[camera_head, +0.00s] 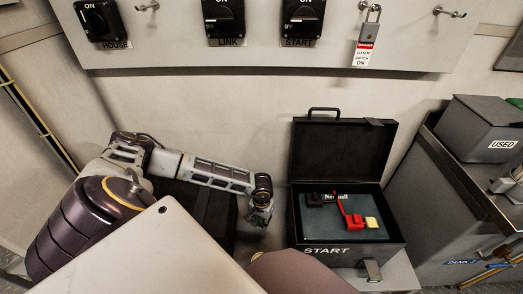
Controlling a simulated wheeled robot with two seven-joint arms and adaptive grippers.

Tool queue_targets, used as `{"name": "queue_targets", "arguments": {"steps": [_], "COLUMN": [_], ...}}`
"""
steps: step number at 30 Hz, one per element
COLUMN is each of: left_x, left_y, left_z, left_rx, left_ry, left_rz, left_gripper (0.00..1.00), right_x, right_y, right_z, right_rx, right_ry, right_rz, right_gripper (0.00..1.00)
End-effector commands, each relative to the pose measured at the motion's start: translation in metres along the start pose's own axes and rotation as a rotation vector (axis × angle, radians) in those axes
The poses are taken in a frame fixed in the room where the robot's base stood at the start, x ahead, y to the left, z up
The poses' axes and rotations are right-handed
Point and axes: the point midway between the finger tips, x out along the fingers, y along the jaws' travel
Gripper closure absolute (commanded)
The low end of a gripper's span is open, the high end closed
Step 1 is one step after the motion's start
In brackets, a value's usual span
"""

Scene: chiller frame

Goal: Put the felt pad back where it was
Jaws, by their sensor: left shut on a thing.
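My left gripper (262,213) hangs just left of the open black case marked START (297,236). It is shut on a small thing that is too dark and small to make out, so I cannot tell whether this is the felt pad. I cannot pick out a felt pad for certain anywhere else. Inside the case, a dark grey-blue lining (325,225) carries a red device (352,218), a black piece (318,199) and a small yellow piece (372,222). The case lid (342,150) stands upright at the back. My right gripper is not in view.
A panel above holds black switches marked HOUSE (97,20), LINK (223,18) and START (302,18), and a tagged padlock (368,30) on a hook. A grey USED bin (485,125) stands on the right cabinet. My own body covers the bottom foreground.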

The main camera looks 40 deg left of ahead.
Motion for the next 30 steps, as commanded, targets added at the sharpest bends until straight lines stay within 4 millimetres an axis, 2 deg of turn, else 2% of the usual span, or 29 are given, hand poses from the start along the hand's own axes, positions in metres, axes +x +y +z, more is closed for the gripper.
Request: {"name": "queue_targets", "arguments": {"steps": [4,9,15,25,26,30], "left_x": [0.016,0.032,0.035,0.038,0.038,0.037], "left_y": [-0.001,0.000,0.000,0.000,0.000,0.000], "left_z": [0.001,0.000,0.000,0.001,0.001,0.001], "left_rx": [0.000,0.000,0.000,0.000,0.000,0.000], "left_ry": [-0.002,-0.001,0.000,-0.001,-0.001,-0.001], "left_rz": [-0.002,-0.001,0.000,0.000,0.000,-0.001], "left_gripper": [0.93,0.93,0.93,0.93,0.70,0.52], "right_x": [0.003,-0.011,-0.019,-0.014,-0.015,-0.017], "right_y": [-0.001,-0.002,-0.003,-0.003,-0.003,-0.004], "right_z": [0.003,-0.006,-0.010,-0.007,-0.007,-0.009], "right_rx": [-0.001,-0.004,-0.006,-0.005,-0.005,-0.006], "right_ry": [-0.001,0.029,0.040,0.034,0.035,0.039], "right_rz": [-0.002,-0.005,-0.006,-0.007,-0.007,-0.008], "right_gripper": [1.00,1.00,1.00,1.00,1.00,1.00]}}
